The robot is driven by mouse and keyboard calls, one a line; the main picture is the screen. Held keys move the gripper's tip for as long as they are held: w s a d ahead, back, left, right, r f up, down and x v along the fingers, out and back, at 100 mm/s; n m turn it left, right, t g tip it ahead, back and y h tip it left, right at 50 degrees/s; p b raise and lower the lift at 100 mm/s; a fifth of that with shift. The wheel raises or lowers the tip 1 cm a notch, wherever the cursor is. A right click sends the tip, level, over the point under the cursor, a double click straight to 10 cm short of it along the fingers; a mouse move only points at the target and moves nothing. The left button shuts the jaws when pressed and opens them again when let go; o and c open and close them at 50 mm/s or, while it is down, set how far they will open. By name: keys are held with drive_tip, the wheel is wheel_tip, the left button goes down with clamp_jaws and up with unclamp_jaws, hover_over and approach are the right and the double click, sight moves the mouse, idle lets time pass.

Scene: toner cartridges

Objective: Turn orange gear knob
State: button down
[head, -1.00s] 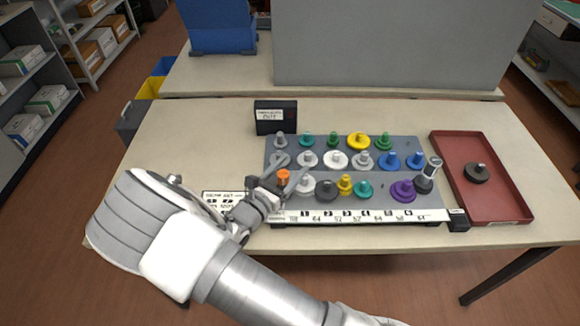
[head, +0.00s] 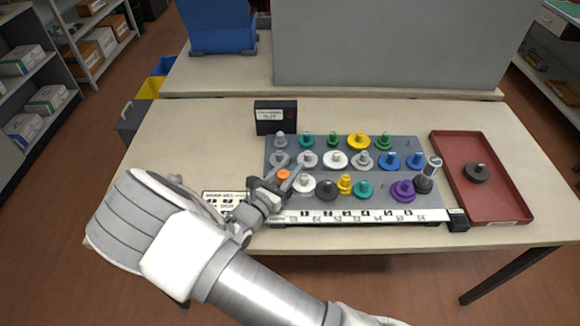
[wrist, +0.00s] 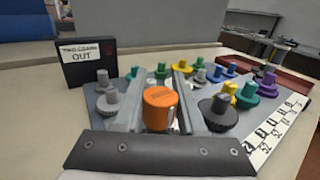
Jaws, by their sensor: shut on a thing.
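The orange gear knob (head: 283,175) is at the front left of the grey gear board (head: 386,204). In the wrist view the orange knob (wrist: 160,106) stands upright in the middle, between my two grey fingers. My gripper (head: 281,182) is shut on it, one finger on each side. The gripper's dark base plate hides the knob's foot in the wrist view. A small black box with a white label (head: 276,117) stands behind the board's left end, and its label reads OUT in the wrist view.
A white knob (head: 304,184) and a dark grey gear (head: 326,190) are close to the right of my gripper. Several coloured knobs fill the board. A red tray (head: 499,209) with a black knob (head: 477,173) lies to the right.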

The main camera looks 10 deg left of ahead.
sight(278, 173)
drive_tip(key=shift+y, duration=0.3)
drive_tip(key=n+y+p, duration=0.1)
drive_tip(key=y, duration=0.1)
drive_tip(key=n+y, duration=0.2)
drive_tip(key=a+n+t+y+p, duration=0.1)
drive_tip(key=shift+r+y+p, duration=0.15)
drive_tip(key=shift+y+p, duration=0.2)
drive_tip(key=shift+y, duration=0.05)
drive_tip(key=n+y+p, duration=0.1)
drive_tip(key=y, duration=0.1)
drive_tip(key=n+g+y+p, duration=0.1)
drive_tip(key=n+y, duration=0.1)
drive_tip(key=a+n+y+p, duration=0.1)
drive_tip(key=y, duration=0.2)
drive_tip(key=shift+n+g+p, duration=0.3)
drive_tip(key=shift+n+p, duration=0.1)
drive_tip(key=n+g+y+p, duration=0.1)
drive_tip(key=y, duration=0.1)
drive_tip(key=n+g+y+p, duration=0.1)
drive_tip(key=n+p, duration=0.1)
drive_tip(key=s+a+n+g+y+p, duration=0.1)
drive_tip(key=g+y, duration=0.1)
drive_tip(key=shift+y, duration=0.3)
drive_tip(key=shift+s+a+n+g+y+p, duration=0.2)
drive_tip(key=shift+n+g+y+p, duration=0.55)
drive_tip(key=shift+n+g+p, duration=0.3)
drive_tip(key=shift+s+a+n+g+y+p, duration=0.15)
drive_tip(key=shift+n+g+y+p, duration=0.65)
drive_tip(key=shift+g, duration=0.45)
